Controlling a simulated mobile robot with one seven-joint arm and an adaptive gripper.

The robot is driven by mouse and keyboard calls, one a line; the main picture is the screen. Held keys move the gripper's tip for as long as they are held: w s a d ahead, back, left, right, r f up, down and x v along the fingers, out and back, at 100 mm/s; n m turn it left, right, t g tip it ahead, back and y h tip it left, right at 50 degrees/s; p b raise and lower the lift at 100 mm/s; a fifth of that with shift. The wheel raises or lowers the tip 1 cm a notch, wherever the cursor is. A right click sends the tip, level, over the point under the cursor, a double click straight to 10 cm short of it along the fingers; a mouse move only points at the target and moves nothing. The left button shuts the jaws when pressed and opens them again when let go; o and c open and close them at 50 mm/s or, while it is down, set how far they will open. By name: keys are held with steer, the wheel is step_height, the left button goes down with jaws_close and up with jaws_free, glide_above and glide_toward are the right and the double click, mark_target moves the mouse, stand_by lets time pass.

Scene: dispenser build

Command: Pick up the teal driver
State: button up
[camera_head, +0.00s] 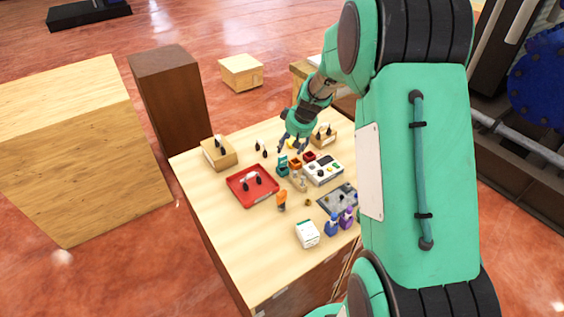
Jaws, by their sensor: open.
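A small teal tool (282,166), which appears to be the teal driver, stands near the middle of the wooden table (222,215). It is too small to make out its details. My gripper (294,145) is open, pointing down over the back part of the table. It appears just above and slightly right of the teal tool in the picture, apart from it. Nothing shows between its fingers.
A red tray (239,195) with dark-tipped items lies left of the teal tool. A grey-white device (326,171) and small red bins (309,156) are to the right. An orange tool (281,201), a white box (307,234) and blue and purple bottles (332,225) stand nearer the front.

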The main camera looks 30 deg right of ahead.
mark_target(284, 157)
steer(key=shift+f, duration=0.15)
steer(key=shift+x, duration=4.15)
steer(key=shift+w, duration=0.1)
steer(key=shift+x, duration=2.55)
steer(key=c, duration=1.4)
steer(key=shift+o, duration=0.2)
steer(key=shift+d, duration=0.1)
step_height(284, 157, up, 10)
